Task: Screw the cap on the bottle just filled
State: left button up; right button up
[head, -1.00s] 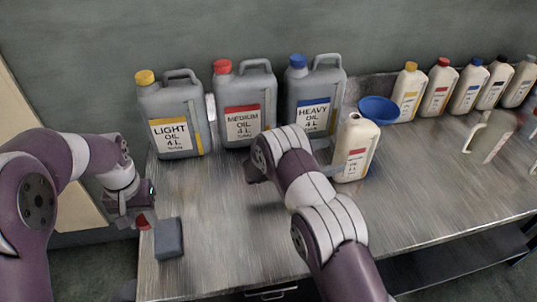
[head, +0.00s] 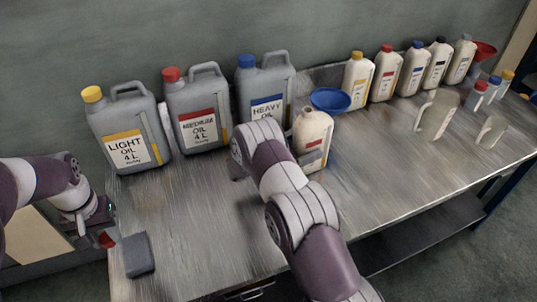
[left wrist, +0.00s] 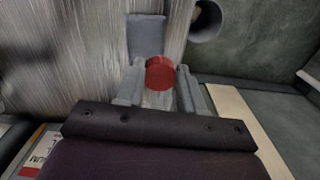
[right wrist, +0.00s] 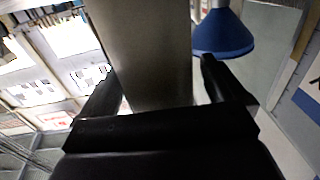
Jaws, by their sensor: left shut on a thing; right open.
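An open cream bottle (head: 314,128) with a red label stands upright on the bench, partly covered by my right arm. My left gripper (left wrist: 160,85) is shut on a red cap (left wrist: 160,72). The cap also shows in the head view (head: 106,240), off the bench's left end and well away from the bottle. My right gripper (right wrist: 158,80) is open. A grey-brown surface (right wrist: 150,45), seemingly the bottle, stands between its fingers in the right wrist view. In the head view its fingers are hidden behind my arm.
A blue funnel (head: 330,99) is right behind the bottle. Light (head: 128,145), medium (head: 198,128) and heavy (head: 266,105) oil cans line the back left. A grey block (head: 138,255) lies at the front left corner.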

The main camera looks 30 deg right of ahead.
aim_at(305, 135)
jog(key=c, duration=1.8)
jog(key=shift+r, duration=0.1)
jog(key=shift+r, duration=1.9)
jog(key=s+d+r, duration=0.6)
jog(key=d+r, duration=0.1)
jog(key=d, duration=0.2)
jog(key=shift+s+d+b, duration=0.25)
jog(key=shift+s+b, duration=0.15)
jog(key=shift+b, duration=0.05)
